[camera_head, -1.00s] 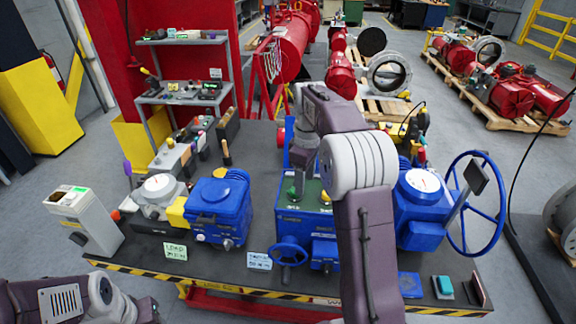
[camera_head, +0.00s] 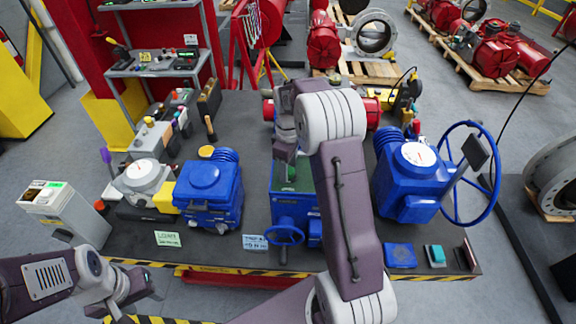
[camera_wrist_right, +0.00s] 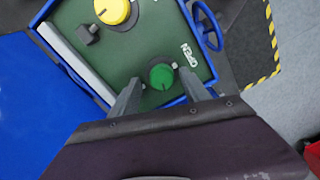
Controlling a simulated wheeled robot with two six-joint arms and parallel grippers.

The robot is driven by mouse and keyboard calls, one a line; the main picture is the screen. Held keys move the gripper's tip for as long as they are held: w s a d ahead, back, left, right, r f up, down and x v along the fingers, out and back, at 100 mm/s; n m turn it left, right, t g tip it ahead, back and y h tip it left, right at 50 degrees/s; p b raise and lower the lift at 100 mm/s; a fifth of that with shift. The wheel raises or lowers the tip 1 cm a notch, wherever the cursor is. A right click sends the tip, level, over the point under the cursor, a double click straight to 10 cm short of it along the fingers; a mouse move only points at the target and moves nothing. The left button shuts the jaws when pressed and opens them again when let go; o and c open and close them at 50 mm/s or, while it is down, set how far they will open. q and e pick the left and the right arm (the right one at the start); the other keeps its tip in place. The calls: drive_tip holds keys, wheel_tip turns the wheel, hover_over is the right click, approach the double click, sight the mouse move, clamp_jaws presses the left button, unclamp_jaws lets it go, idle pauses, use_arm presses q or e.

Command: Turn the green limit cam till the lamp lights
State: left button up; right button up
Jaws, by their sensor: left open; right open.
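The green limit cam (camera_wrist_right: 161,76) is a round knob with a dark pointer mark, on the green panel (camera_wrist_right: 150,50) of the blue actuator in the right wrist view. A yellow knob (camera_wrist_right: 113,10) sits farther up the same panel. My right gripper (camera_wrist_right: 158,88) is open, one finger on each side of the green cam; I cannot tell if they touch it. In the head view my right gripper (camera_head: 285,158) is over the actuator (camera_head: 292,205), and my arm hides part of it. My left gripper (camera_head: 140,292) is open and empty at the lower left, away from the actuator. I cannot make out a lit lamp.
Blue housings (camera_head: 208,190) and (camera_head: 408,180) flank the actuator. A blue handwheel (camera_head: 284,235) is at its front and a large one (camera_head: 470,175) at the right. Striped edging (camera_head: 400,276) marks the bench front.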

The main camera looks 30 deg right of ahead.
drive_tip(key=shift+s+r, duration=0.2)
drive_tip(key=shift+s, duration=0.4)
drive_tip(key=c, duration=0.4)
drive_tip(key=shift+w+f, duration=0.1)
drive_tip(key=shift+w, duration=0.15)
clamp_jaws()
use_arm(q)
drive_tip(key=shift+s+r, duration=0.1)
drive_tip(key=shift+s, duration=0.3)
